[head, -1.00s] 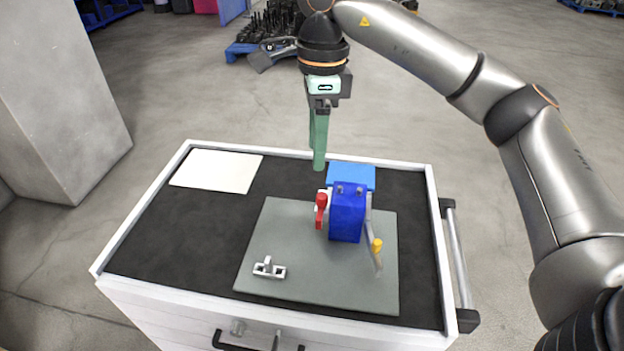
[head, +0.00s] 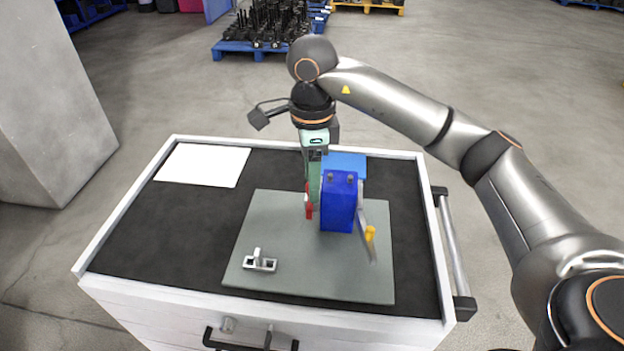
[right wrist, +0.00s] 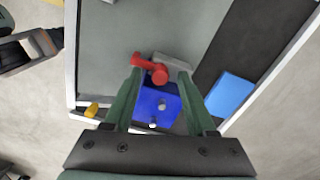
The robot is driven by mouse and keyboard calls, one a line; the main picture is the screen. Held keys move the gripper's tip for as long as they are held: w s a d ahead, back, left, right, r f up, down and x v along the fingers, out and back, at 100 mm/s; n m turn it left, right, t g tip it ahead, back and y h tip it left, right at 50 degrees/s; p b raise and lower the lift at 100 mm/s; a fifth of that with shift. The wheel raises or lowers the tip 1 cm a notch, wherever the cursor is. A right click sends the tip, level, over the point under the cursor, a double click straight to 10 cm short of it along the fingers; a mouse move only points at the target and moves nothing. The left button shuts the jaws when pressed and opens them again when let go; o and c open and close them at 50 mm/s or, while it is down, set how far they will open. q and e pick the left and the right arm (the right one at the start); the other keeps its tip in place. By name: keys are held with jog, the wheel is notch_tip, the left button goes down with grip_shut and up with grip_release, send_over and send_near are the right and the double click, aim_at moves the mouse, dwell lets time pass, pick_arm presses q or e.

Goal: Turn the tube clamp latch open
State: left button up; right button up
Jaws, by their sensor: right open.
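The tube clamp is a blue block (head: 339,205) standing on a grey plate, with a red latch (head: 309,206) on its left side. In the right wrist view the red latch (right wrist: 152,70) lies between the finger ends, beside the blue block (right wrist: 160,104). My right gripper (head: 314,195) points down at the block's left side; its green fingers (right wrist: 168,85) are apart, the left one close to the latch. I cannot tell whether it touches. The finger tips partly hide the latch in the head view. My left gripper is not in view.
A yellow-tipped lever (head: 370,234) stands out at the block's right. A blue pad (head: 346,161) lies behind it. A small metal clamp (head: 260,263) sits at the front left of the grey plate (head: 300,279). A white sheet (head: 203,165) lies at the cart's back left.

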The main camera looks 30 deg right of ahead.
jog(key=shift+f, duration=0.15)
jog(key=shift+c, duration=0.2)
grip_shut()
dwell(0.4)
